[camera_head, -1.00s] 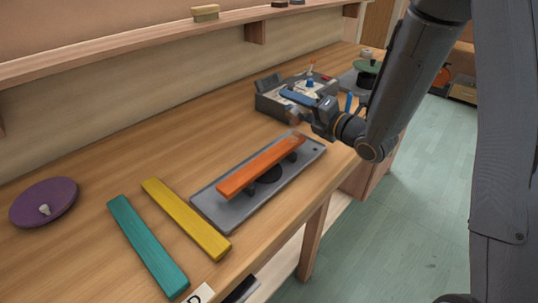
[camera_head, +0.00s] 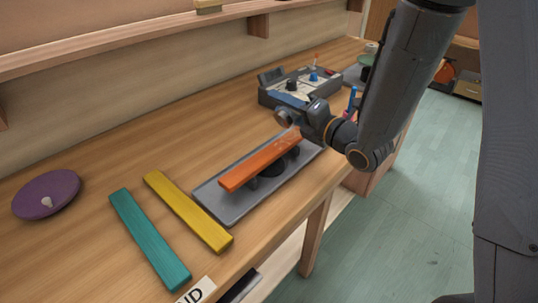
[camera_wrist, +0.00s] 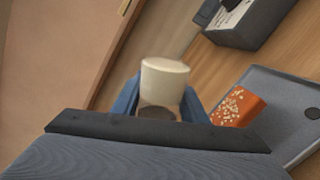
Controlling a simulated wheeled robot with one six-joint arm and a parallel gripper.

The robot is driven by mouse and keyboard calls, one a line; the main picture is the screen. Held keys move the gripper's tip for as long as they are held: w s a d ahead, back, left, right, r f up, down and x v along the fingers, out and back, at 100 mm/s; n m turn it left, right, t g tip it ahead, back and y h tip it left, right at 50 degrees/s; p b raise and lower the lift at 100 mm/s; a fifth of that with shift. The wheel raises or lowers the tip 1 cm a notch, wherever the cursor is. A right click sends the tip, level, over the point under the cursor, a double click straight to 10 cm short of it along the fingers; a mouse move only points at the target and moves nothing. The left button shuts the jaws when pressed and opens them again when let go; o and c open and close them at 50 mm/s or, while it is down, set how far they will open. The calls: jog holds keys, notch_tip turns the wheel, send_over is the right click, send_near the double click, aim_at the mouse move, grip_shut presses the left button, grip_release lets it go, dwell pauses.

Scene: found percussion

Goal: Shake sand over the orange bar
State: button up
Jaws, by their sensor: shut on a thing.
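The orange bar (camera_head: 258,166) rests on supports above a grey tray (camera_head: 225,207). Pale sand grains lie on its far end, and they show clearly on the bar in the wrist view (camera_wrist: 238,108). My gripper (camera_head: 291,107) is over that far end, shut on a sand shaker (camera_wrist: 164,80). The shaker is a cream cylinder between the blue fingers in the wrist view, with a darker opening or band at its lower part. In the head view the shaker is a small greyish round shape, tilted. The near part of the bar looks bare.
A yellow bar (camera_head: 188,212) and a teal bar (camera_head: 150,240) lie left of the tray. A purple disc (camera_head: 62,190) lies at the far left. A grey box with knobs (camera_head: 272,92) stands behind my gripper. The wooden bench is clear between.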

jog(key=shift+s+a, duration=0.1)
dwell(0.3)
jog(key=s+a, duration=0.4)
jog(key=s, duration=0.2)
jog(key=shift+a+b, duration=0.4)
jog(key=shift+b, duration=0.05)
dwell(0.4)
jog(key=shift+r, duration=0.1)
notch_tip(320, 180, up, 3)
jog(key=m+p, duration=0.4)
jog(key=m, duration=0.7)
jog(key=shift+g, duration=0.3)
